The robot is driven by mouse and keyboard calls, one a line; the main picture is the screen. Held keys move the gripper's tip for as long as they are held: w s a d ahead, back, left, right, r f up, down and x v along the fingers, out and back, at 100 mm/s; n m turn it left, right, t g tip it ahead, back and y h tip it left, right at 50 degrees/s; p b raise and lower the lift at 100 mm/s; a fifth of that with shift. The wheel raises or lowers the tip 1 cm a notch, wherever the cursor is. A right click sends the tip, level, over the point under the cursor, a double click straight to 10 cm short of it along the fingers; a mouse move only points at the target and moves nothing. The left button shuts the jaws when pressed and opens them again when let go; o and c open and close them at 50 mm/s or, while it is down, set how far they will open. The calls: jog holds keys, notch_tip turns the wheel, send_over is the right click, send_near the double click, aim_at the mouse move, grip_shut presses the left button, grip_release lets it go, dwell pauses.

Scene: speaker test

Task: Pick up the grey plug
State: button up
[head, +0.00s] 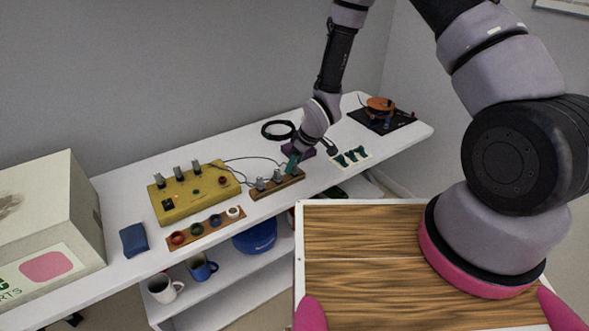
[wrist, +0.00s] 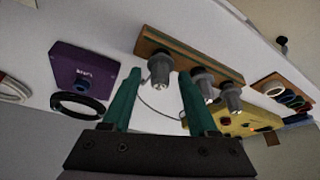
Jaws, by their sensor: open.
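A wooden rack (head: 290,186) lies near the front edge of the white table and holds grey plugs with pale metal tips. The wrist view shows the rack (wrist: 187,61) with three grey plugs. One grey plug (wrist: 159,66) appears in the gap between my fingertips; the other two, one of them a plug (wrist: 231,92), are right of the fingers. My gripper (head: 291,162), with green fingers, is open and empty at the far right end of the rack. The wrist view shows the open gripper (wrist: 158,75) too; whether its fingers flank the plug or stop short is unclear.
A purple box (wrist: 82,75) sits close beside the gripper. A yellow box (head: 192,197) with upright plugs and a thin cable stands left of the rack. A strip with coloured rings (head: 206,228) lies in front. A black cable coil (head: 278,130) lies behind.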

grip_shut()
notch_tip(320, 180, up, 10)
jog(key=shift+r, duration=0.1)
dwell(0.5)
jog(key=shift+r, duration=1.9)
jog(key=shift+a, duration=0.1)
